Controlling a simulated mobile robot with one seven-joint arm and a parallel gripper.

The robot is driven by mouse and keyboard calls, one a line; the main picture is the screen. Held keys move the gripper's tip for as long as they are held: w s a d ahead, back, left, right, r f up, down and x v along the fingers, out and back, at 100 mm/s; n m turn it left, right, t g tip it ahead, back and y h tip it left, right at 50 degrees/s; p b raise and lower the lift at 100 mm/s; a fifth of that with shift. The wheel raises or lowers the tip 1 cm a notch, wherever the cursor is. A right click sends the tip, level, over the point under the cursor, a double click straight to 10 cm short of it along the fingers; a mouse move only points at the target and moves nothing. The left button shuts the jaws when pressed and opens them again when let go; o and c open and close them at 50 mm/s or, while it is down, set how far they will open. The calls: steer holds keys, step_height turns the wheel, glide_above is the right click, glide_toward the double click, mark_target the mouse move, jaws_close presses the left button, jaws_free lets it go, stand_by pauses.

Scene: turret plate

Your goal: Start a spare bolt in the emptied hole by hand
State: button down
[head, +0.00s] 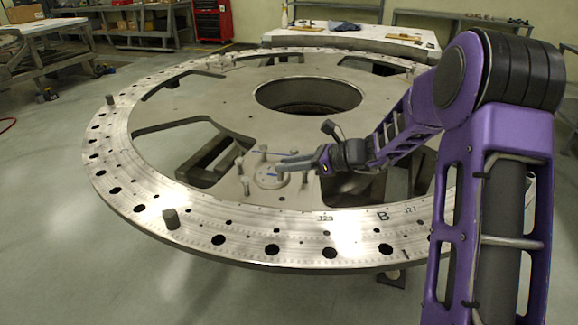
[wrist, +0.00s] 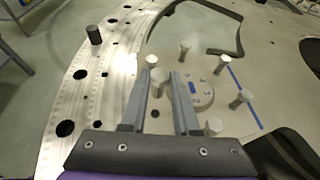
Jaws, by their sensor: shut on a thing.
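My gripper (head: 281,166) reaches in from the right over a small round cover (head: 270,181) on the turret plate. In the wrist view its two fingers (wrist: 160,80) are shut on a grey hex-headed bolt (wrist: 160,76), whose head shows between the fingertips. The cover (wrist: 204,99) lies just right of the fingers, with several small dark spots and a blue mark on its face. I cannot tell which spot is the emptied hole. The lower end of the held bolt is hidden.
Several other bolts stand upright around the cover, such as one at its far side (wrist: 184,48) and one at its right (wrist: 243,97). Blue lines mark the plate there. A dark peg (head: 171,218) stands on the outer ring (head: 205,243). A large opening (head: 308,95) is at the plate's centre.

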steer(key=shift+f+b, duration=2.1)
steer(key=shift+f, duration=0.8)
steer(key=shift+d+p, duration=0.15)
steer(key=shift+p, duration=0.2)
steer(key=shift+f, duration=0.3)
stand_by(0.6)
steer(key=shift+s+m+t+b, duration=0.2)
steer(key=shift+m+t+b, duration=0.3)
steer(key=shift+b, duration=0.1)
steer(key=shift+r+h, duration=0.1)
steer(key=shift+h, duration=0.2)
steer(key=shift+s+m+t+h, duration=0.1)
steer(key=shift+m+t+h, duration=0.2)
steer(key=shift+m+t, duration=0.45)
steer(key=shift+s+a+m+t+h, duration=0.1)
steer(key=shift+a+m+t+h, duration=0.05)
steer(key=shift+m+t+h, duration=0.35)
steer(key=shift+s+a+m+t+h, duration=0.15)
steer(key=shift+m+t+h, duration=0.15)
steer(key=shift+m+t, duration=0.25)
steer(key=shift+s+a+f+m+t+h, duration=0.15)
steer(key=shift+m+t+h, duration=0.6)
steer(key=shift+m+h, duration=0.4)
steer(key=shift+s+a+f+m+t+h, duration=0.1)
steer(key=shift+a+m+t+h, duration=0.05)
steer(key=shift+m+t+h, duration=0.8)
